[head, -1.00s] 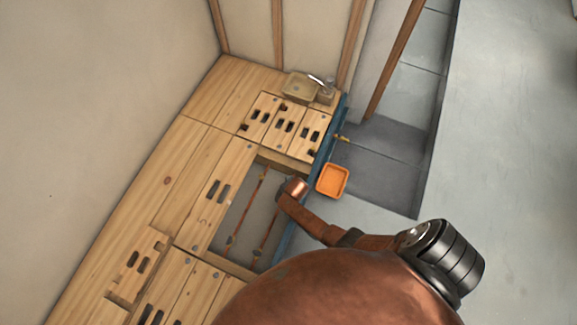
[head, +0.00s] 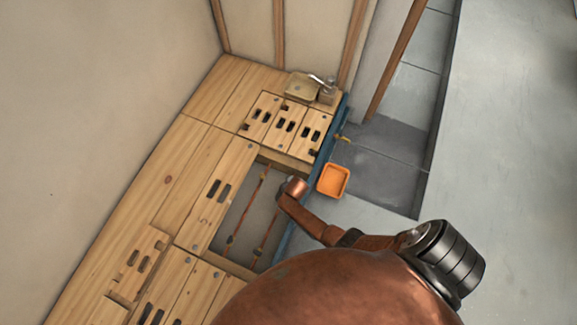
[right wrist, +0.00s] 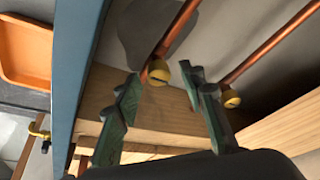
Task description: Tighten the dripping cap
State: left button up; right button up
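Two copper pipes run inside a floor opening; in the right wrist view they end in yellow caps. One cap (right wrist: 159,73) on the left pipe (right wrist: 182,25) shows between my right gripper's fingertips. The other cap (right wrist: 231,98) on the right pipe (right wrist: 268,50) is just right of the right finger. My right gripper (right wrist: 162,76) is open, its green fingers apart; I cannot tell whether either touches a cap. A darker patch (right wrist: 140,35) lies behind the left pipe; no drip is distinguishable. In the head view my arm hides the right gripper. My left gripper is not in view.
The opening (head: 240,215) is bordered by wooden floorboards (head: 205,175) and a blue edge (head: 328,140). An orange tray (head: 333,181) lies outside that edge, with a small brass-coloured valve (right wrist: 38,129) nearby. A shallow beige basin (head: 301,86) stands at the back.

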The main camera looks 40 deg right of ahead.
jog(key=shift+r, duration=0.15)
jog(key=v, duration=1.1)
jog(key=shift+s+r, duration=0.25)
jog(key=shift+r, duration=0.1)
